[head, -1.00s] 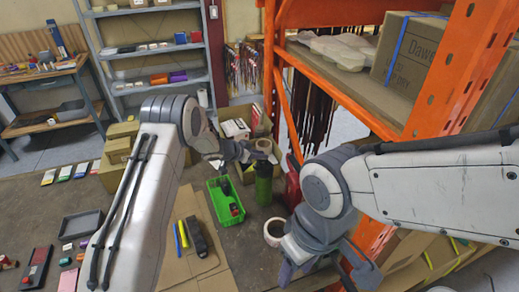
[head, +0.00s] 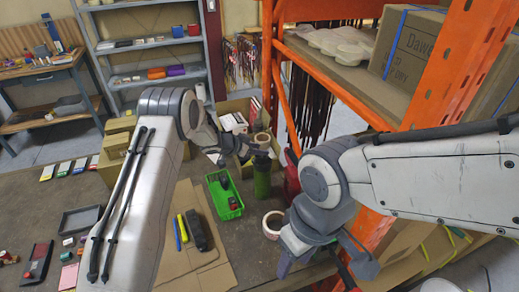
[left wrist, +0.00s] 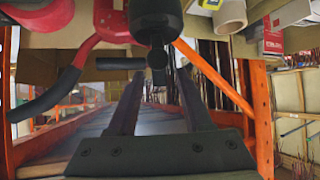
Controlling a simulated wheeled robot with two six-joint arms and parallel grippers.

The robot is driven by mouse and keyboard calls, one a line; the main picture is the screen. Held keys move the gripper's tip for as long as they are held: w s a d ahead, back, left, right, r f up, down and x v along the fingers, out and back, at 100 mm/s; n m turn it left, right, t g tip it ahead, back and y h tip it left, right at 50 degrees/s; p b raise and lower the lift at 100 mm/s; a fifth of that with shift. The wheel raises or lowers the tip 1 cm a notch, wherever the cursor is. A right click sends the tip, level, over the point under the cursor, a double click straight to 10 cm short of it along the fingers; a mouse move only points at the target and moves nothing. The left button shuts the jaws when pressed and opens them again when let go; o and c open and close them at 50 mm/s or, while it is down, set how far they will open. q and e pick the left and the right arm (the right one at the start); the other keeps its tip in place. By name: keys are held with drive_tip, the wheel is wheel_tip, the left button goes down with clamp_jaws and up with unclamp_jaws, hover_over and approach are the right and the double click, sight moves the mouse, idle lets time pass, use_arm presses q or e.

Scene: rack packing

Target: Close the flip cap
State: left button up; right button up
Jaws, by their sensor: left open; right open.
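A green bottle (head: 262,182) with a dark top stands upright beside the green bin. In the left wrist view, which appears upside down, its black top (left wrist: 156,22) comes in from the upper edge. A short spout lies below it, and a black bar-like piece (left wrist: 120,63), perhaps the raised lid, lies to its left. My left gripper (head: 252,150) is open at the height of the bottle's top; its fingers (left wrist: 158,80) point toward the spout with nothing held. Whether they touch the top is unclear. My right gripper (head: 315,272) is open and empty, low at the front right.
A green bin (head: 224,196) stands left of the bottle, and a tape roll (head: 272,224) in front. A red extinguisher-like object (head: 292,178) is close on the right, beside the orange rack (head: 447,70). Cardboard boxes stand behind. Flat cardboard (head: 190,262) lies at the front.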

use_arm(q)
drive_tip(key=b+v, duration=0.2)
drive_tip(key=v, duration=0.8)
drive_tip(key=shift+b, duration=0.35)
drive_tip(key=shift+a, duration=0.1)
